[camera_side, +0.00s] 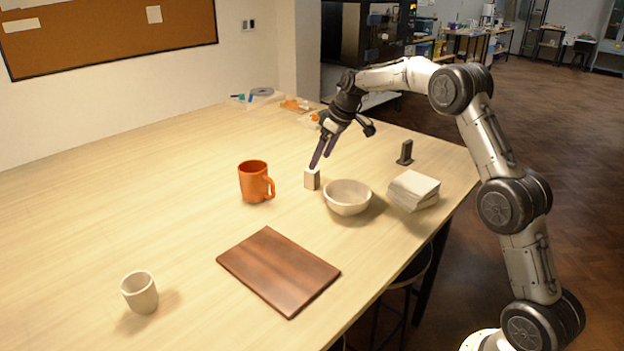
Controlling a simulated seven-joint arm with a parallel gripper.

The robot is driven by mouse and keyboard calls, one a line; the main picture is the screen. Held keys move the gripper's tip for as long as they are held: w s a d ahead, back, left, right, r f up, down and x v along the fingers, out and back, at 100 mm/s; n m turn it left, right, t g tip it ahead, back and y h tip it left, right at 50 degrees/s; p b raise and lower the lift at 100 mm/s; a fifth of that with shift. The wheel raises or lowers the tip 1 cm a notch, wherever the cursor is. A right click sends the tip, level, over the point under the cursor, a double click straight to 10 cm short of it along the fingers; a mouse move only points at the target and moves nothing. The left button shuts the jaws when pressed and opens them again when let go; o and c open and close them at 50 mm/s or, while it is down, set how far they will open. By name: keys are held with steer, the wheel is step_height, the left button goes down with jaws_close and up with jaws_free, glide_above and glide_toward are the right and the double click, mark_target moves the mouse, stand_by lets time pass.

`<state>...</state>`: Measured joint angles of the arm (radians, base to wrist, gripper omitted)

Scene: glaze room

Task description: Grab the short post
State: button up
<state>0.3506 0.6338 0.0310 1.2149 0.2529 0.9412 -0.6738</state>
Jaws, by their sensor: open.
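The short post appears to be the small pale upright block (312,180) standing on the table between the orange mug and the white bowl. My gripper (320,161) is open, its two dark purple fingers pointing down and to the left. One fingertip is just above the top of the post in the picture, the other is to the right of it. I cannot tell from this view whether the fingertip touches the post. Nothing is held between the fingers.
An orange mug (254,182) stands left of the post, and a white bowl (348,205) close on its right. Beyond are a white block stack (414,187) and a dark upright piece (405,154).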

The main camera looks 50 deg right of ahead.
mark_target(312, 175)
steer(key=shift+x, duration=3.9)
steer(key=shift+a, duration=0.15)
jaws_close()
